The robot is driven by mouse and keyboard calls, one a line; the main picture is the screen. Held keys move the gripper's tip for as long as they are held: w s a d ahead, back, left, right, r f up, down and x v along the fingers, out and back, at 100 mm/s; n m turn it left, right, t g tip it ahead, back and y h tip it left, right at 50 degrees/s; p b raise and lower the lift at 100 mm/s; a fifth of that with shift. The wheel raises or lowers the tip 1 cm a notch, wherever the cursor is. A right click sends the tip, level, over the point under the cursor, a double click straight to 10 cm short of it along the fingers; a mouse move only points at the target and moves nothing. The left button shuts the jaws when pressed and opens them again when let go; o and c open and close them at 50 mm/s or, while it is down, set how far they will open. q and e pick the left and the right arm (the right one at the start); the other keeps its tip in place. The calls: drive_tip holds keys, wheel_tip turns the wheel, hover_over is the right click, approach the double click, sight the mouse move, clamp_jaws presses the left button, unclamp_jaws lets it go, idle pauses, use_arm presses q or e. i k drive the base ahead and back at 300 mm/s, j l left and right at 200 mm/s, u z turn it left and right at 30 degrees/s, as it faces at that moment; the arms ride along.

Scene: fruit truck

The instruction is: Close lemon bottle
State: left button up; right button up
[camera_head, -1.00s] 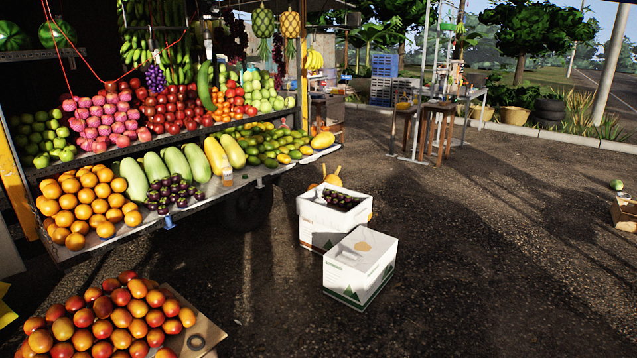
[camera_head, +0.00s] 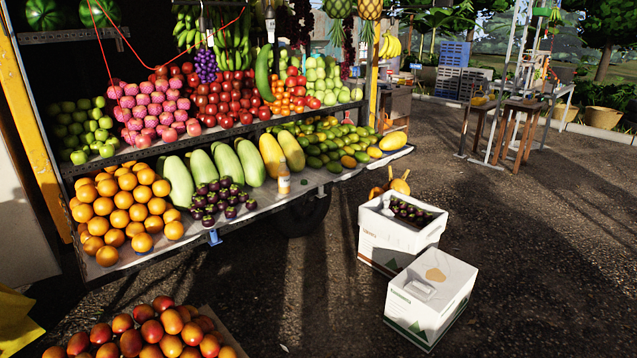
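A small bottle (camera_head: 284,181) with a pale yellowish body stands upright on the front edge of the fruit truck's lower shelf (camera_head: 262,206). It is right of the purple eggplants (camera_head: 220,200) and in front of the yellow melons (camera_head: 283,153). It is too small to tell whether its top is covered or to read a label. A tiny dark green item (camera_head: 301,188) lies just right of it; I cannot tell what it is. Neither of my grippers is in view.
Oranges (camera_head: 124,208) fill the shelf's left end. A crate of reddish fruit (camera_head: 160,335) is at the front left. A white open box (camera_head: 385,240) and a closed white box (camera_head: 430,300) stand on the ground at right. Bare ground (camera_head: 320,300) lies between.

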sight(283, 173)
drive_tip(key=i+j, duration=0.35)
drive_tip(key=i, duration=0.2)
drive_tip(key=i+j, duration=0.35)
drive_tip(key=i, duration=0.2)
drive_tip(key=l+z, duration=0.05)
